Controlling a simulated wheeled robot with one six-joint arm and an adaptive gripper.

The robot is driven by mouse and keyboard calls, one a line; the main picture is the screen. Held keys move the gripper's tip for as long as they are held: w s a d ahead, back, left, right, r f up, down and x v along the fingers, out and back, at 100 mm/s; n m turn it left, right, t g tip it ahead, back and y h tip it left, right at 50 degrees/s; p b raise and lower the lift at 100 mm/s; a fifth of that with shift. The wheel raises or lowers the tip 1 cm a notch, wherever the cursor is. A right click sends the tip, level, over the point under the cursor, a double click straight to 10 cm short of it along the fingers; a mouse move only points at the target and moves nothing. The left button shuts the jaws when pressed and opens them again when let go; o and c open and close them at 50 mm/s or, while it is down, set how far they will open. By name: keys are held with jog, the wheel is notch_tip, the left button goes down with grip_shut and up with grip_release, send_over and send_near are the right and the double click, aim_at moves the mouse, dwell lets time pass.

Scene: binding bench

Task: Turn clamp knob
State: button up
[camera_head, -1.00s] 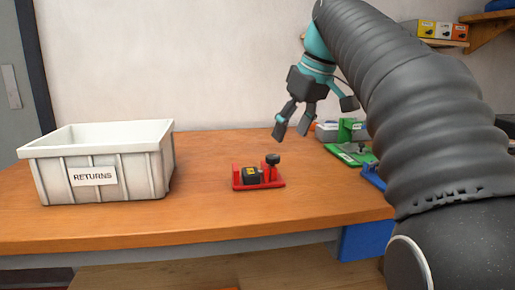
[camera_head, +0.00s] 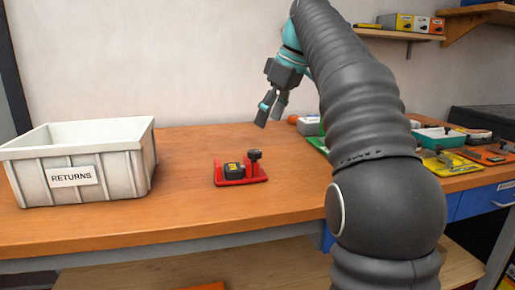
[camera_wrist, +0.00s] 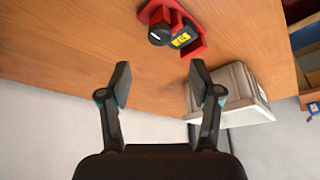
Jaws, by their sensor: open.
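A red clamp (camera_head: 241,178) with a black block bearing a yellow label stands on the wooden bench, right of the returns bin. Its black round knob (camera_head: 255,155) sits on top at the right end. In the wrist view the red clamp (camera_wrist: 196,50) is at the top, with the knob (camera_wrist: 160,35) seen from above, a pale line across it. My gripper (camera_head: 269,114) is above the bench, up and to the right of the clamp and apart from it. In the wrist view my gripper (camera_wrist: 158,82) has its two fingers spread, with only bench between them.
A grey-white bin labelled RETURNS (camera_head: 72,177) stands at the bench's left. Right of my arm lie a yellow fixture (camera_head: 447,163), a teal tray (camera_head: 438,138) and other items. A wall shelf (camera_head: 400,34) holds small boxes. The bench around the red clamp is clear.

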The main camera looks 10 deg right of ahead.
aim_at(255, 151)
jog(key=b+x, duration=0.2)
jog(key=x, duration=0.7)
jog(key=shift+f, duration=0.2)
jog(key=c, duration=1.1)
